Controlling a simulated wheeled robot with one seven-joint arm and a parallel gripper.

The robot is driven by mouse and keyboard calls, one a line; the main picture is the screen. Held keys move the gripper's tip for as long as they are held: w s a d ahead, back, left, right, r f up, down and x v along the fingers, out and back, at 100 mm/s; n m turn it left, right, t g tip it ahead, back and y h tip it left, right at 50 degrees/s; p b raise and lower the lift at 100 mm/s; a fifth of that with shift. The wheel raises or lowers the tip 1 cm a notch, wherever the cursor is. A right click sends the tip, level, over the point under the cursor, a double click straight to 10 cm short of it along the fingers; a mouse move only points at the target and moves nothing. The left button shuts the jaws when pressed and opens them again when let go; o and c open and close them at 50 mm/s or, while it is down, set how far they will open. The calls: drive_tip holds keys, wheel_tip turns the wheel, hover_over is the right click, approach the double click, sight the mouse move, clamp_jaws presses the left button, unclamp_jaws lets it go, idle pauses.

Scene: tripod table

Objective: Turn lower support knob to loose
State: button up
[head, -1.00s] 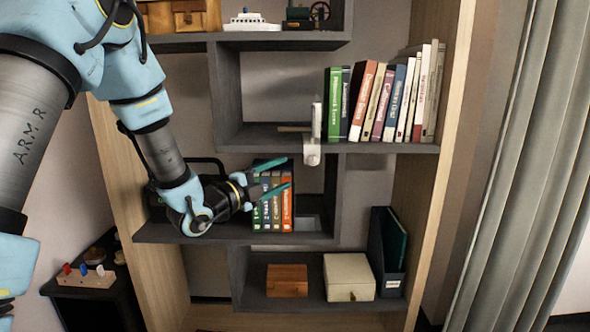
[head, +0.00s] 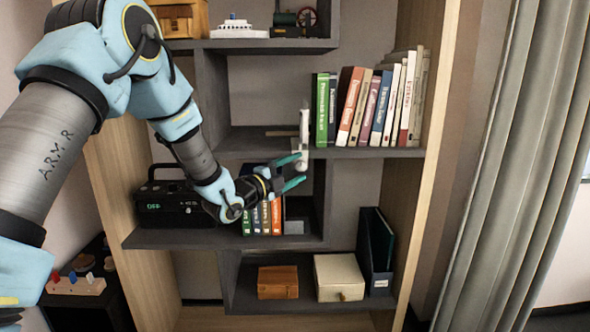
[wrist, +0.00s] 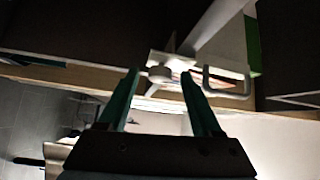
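A white upright support (head: 304,128) is fixed at the front edge of the middle shelf, left of the leaning books. I see no second knob.
The shelf board (head: 370,152) carries leaning books (head: 372,105) right of the support. Below and behind my gripper are a black radio (head: 170,205), upright books (head: 265,218) and the lower shelf with two boxes. The space right of my fingers is open.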

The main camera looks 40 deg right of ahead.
clamp_jaws()
idle(0.3)
drive_tip(key=shift+f, duration=0.1)
drive_tip(key=n+t+y+b, duration=0.2)
drive_tip(key=n+t+b, duration=0.5)
drive_tip(key=n+b, duration=0.3)
drive_tip(key=s+d+f+n+t+y+b, duration=0.1)
drive_tip(key=n+t+y+b, duration=0.1)
drive_tip(key=n+t+b, duration=0.5)
drive_tip(key=n+t+y+b, duration=0.2)
drive_tip(key=n+t+b, duration=0.5)
drive_tip(key=n+b, duration=0.7)
drive_tip(key=shift+s+d+f+n+t+b, duration=0.15)
drive_tip(key=shift+d+f+n+t+b, duration=0.2)
drive_tip(key=shift+b, duration=2.05)
drive_tip(key=shift+s+r+n+t+y+b, duration=0.1)
drive_tip(key=shift+n+t+y+b, duration=0.25)
drive_tip(key=shift+n+y, duration=1.1)
drive_tip(key=shift+r+n+t+y+b, duration=0.1)
drive_tip(key=shift+n+t+y+b, duration=0.15)
drive_tip(key=shift+n+y, duration=1.2)
drive_tip(key=shift+r+n, duration=0.1)
drive_tip(key=shift+n, duration=0.25)
